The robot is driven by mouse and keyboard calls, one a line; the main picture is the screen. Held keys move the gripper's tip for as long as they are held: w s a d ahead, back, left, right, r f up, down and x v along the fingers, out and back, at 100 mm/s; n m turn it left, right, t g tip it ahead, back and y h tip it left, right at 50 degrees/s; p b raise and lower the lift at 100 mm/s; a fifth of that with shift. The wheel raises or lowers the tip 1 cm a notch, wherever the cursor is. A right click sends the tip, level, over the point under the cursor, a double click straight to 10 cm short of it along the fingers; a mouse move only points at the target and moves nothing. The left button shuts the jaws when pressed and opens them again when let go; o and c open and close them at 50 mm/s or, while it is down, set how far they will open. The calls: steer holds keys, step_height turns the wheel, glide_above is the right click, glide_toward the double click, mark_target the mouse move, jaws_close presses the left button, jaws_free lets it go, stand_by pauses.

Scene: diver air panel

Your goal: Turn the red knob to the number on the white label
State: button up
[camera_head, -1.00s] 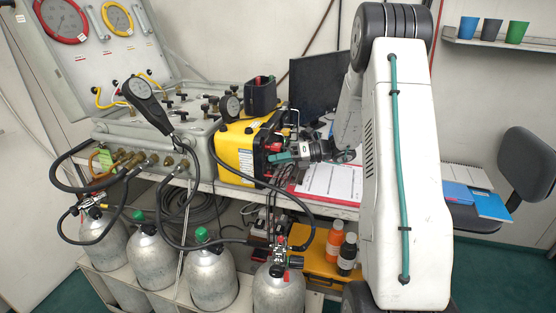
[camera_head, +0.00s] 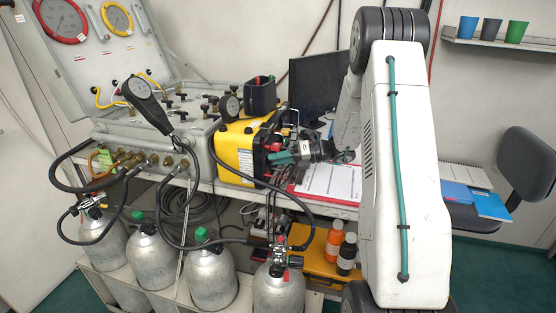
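A yellow box (camera_head: 237,150) with a black front frame stands on the bench beside the grey air panel. A small red part (camera_head: 275,142) shows on its front, close to my gripper; I take it for the red knob, but its pointer and numbers are too small to read. My gripper (camera_head: 284,157), with teal fingers, is up against the front of the yellow box. Whether the fingers are closed around the knob is hidden.
The grey air panel (camera_head: 200,130) with its hoses stands to the left. A black hose (camera_head: 313,215) loops down in front of the bench to the gas cylinders (camera_head: 278,292). A clipboard with paper (camera_head: 330,182) lies right of the box, near my arm.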

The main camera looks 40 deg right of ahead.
steer(key=v, duration=0.7)
steer(key=shift+s+d, duration=0.25)
steer(key=shift+d, duration=0.05)
stand_by(0.4)
